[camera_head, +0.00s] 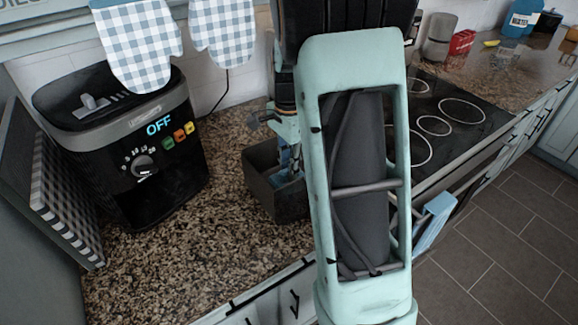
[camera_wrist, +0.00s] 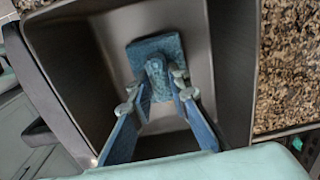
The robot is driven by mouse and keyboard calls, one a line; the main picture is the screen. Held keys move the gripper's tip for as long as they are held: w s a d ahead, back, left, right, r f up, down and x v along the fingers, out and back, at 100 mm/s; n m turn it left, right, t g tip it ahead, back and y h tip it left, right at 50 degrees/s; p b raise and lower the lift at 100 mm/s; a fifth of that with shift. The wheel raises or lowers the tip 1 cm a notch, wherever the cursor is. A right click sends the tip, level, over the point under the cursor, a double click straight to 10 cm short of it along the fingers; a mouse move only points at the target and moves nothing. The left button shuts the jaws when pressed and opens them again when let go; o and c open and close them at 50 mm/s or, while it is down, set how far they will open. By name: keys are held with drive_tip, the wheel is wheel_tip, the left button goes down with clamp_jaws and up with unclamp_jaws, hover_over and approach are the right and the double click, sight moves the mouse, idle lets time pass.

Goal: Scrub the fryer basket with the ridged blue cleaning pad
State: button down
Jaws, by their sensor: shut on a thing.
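The fryer basket (camera_head: 262,190) is a dark metal, open-topped box on the granite counter, to the right of the fryer. In the wrist view its grey inner wall (camera_wrist: 228,70) surrounds the fingers. The blue cleaning pad (camera_wrist: 142,52) is a flat square with a raised grip, inside the basket near its floor. My gripper (camera_wrist: 155,88) reaches down into the basket and is shut on the pad's grip. In the head view my gripper (camera_head: 290,165) is partly hidden by the basket wall and my arm. I cannot tell whether the pad touches the basket floor.
A black air fryer (camera_head: 125,150) reading OFF stands left of the basket. A checkered board (camera_head: 60,195) leans at the far left. Checkered mitts (camera_head: 138,45) hang above. A stovetop (camera_head: 445,115) lies to the right. Counter in front of the fryer is clear.

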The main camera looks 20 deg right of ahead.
drive_tip(key=shift+f+b, duration=0.4)
drive_tip(key=shift+f, duration=0.25)
